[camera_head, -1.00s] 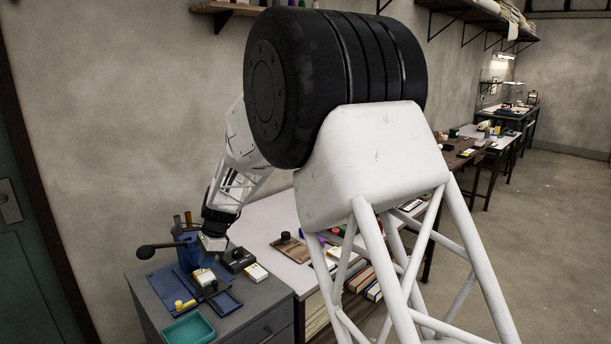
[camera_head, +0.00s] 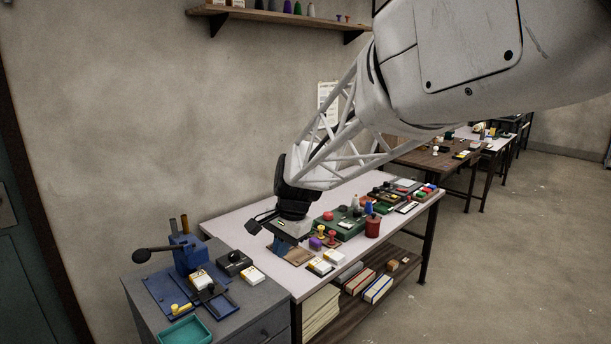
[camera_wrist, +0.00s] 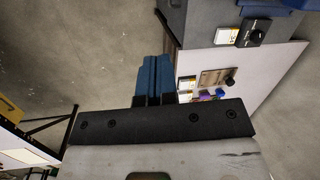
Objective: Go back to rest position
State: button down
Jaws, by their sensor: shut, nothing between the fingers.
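My gripper (camera_head: 283,243) hangs above the left part of the pale worktable (camera_head: 236,213) in the head view. Its blue fingers (camera_wrist: 153,78) lie side by side in the wrist view, shut and with nothing between them. Below and near it on the table are a brown board (camera_head: 298,257), small white-and-yellow boxes (camera_head: 320,266) and a purple item (camera_head: 315,243). No cloth can be made out in these frames.
A grey cabinet (camera_head: 262,322) at the left holds a blue press (camera_head: 187,254), a black box (camera_head: 234,263) and a teal tray (camera_head: 187,331). A red canister (camera_head: 373,225) stands right of my gripper. A wall shelf (camera_head: 280,20) is above.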

jog(key=s+d+r+n+t+h, duration=0.1)
jog(key=s+d+r+n, duration=0.25)
jog(key=s+d, duration=1.1)
jog(key=s+d+f+n+h, duration=0.1)
jog(key=s+d, duration=0.3)
jog(key=s, duration=0.4)
jog(key=s+d+f+n+t, duration=0.1)
jog(key=s+d+n, duration=0.1)
jog(key=s+d, duration=0.3)
jog(key=s, duration=0.3)
jog(key=shift+s+d+f+h, duration=0.2)
jog(key=shift+d+f+h, duration=0.05)
jog(key=shift+h, duration=0.15)
jog(key=shift+w+r, duration=0.1)
